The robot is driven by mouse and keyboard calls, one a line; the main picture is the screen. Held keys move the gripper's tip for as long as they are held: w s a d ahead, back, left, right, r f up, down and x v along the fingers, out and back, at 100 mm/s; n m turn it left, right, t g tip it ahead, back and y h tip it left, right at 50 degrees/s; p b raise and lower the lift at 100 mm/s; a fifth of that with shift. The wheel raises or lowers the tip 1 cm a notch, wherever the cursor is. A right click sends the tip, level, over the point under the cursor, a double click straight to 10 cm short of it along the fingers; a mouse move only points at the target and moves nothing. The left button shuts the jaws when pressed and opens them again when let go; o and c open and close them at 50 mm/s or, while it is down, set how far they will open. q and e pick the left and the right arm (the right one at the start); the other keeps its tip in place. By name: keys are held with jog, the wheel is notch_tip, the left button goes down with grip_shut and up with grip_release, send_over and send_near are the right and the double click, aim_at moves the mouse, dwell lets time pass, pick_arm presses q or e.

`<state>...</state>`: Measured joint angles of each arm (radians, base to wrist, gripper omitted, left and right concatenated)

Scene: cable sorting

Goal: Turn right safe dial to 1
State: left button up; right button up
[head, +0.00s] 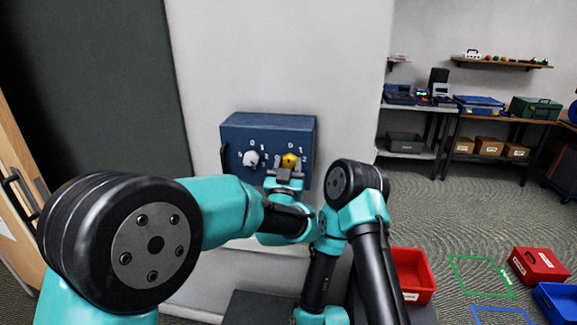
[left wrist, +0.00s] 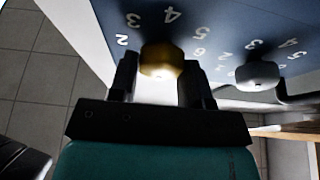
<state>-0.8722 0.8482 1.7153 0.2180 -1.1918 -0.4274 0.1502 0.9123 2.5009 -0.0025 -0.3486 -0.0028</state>
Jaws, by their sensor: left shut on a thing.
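The blue safe (head: 235,128) is on the pale wall in the head view, with two dials on its front. The right dial (head: 290,160) is gold-yellow; the left dial (head: 251,158) is whitish. My left gripper (head: 285,173) is at the right dial from below. In the left wrist view its fingers stand on both sides of the gold dial (left wrist: 162,60), shut on it. The whitish dial (left wrist: 258,75) is to the right there, untouched. Printed numbers ring both dials; the gold dial's pointer mark cannot be made out. My right gripper does not show.
My right arm's links stand right of and below the safe, close to my left forearm. Shelves with boxes (head: 480,105) stand farther back. The wall around the safe is clear.

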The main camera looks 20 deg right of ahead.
pick_arm(q)
jog(key=shift+m, duration=0.4)
jog(key=m+g+h, duration=0.1)
jog(key=m, duration=0.1)
jog(key=m+g+h, duration=0.1)
jog(key=m, duration=0.2)
jog(key=shift+m+h, duration=0.3)
jog(key=m+g, duration=0.1)
jog(key=m, duration=0.2)
jog(key=m+g+h, duration=0.1)
jog(key=m, duration=0.1)
jog(key=shift+m+g, duration=0.4)
jog(key=o, duration=0.9)
jog(key=shift+c, duration=0.2)
jog(key=shift+a, duration=0.15)
jog(key=v, duration=1.7)
jog(key=shift+a, duration=0.15)
